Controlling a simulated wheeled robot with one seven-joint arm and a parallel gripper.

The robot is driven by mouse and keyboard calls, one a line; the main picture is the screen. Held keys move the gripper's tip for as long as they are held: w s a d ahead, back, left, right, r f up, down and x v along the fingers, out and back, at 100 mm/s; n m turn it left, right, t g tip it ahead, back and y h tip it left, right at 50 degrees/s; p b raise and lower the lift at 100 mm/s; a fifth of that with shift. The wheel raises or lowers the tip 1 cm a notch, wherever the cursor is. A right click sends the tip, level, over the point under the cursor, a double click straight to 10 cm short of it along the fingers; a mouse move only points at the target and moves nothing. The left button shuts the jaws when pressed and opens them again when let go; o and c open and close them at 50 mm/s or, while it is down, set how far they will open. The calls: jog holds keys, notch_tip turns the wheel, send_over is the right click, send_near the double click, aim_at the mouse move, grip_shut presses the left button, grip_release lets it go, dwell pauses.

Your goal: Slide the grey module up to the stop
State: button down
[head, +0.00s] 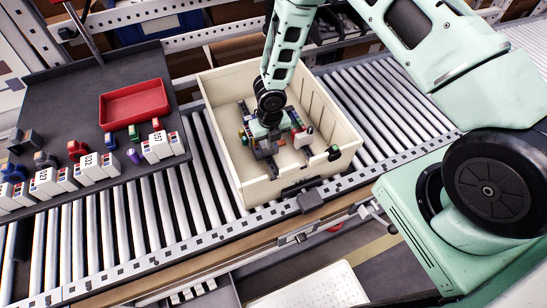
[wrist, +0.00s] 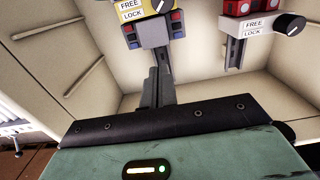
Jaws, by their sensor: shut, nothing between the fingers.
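In the wrist view, a grey-blue module (wrist: 158,32) with small red and blue blocks sits on a grey upright rail (wrist: 165,65). A yellow plate (wrist: 131,10) marked FREE and LOCK, with a black knob, is at its top. My gripper (wrist: 152,84) is shut and empty, its narrow grey fingers rising in front of the lower rail, below the module. I cannot tell whether they touch the rail. In the head view, my gripper (head: 266,148) is down inside the cream crate (head: 340,160), and my wrist hides part of the fixture.
A second rail (wrist: 233,52) on the right carries red blocks and a white FREE/LOCK plate (wrist: 257,27) with a black knob. The crate stands on a roller conveyor (head: 150,215). A dark table with a red tray (head: 134,104) is at left.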

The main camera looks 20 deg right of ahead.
notch_tip(320, 180, up, 9)
jog(key=p, duration=0.6)
jog(key=shift+s, duration=0.4)
jog(key=s+a+r+m+b, duration=0.5)
jog(key=s+r+m+b, duration=0.3)
jog(key=r+m+b, duration=0.55)
jog(key=s+a+m+b, duration=0.1)
jog(key=s+m+b, duration=0.5)
jog(key=s+m, duration=0.8)
jog(key=s, duration=0.3)
jog(key=shift+a+f+m+y, duration=0.15)
jog(key=shift+m+y, duration=0.15)
jog(key=shift+m, duration=0.05)
jog(key=shift+a, duration=0.1)
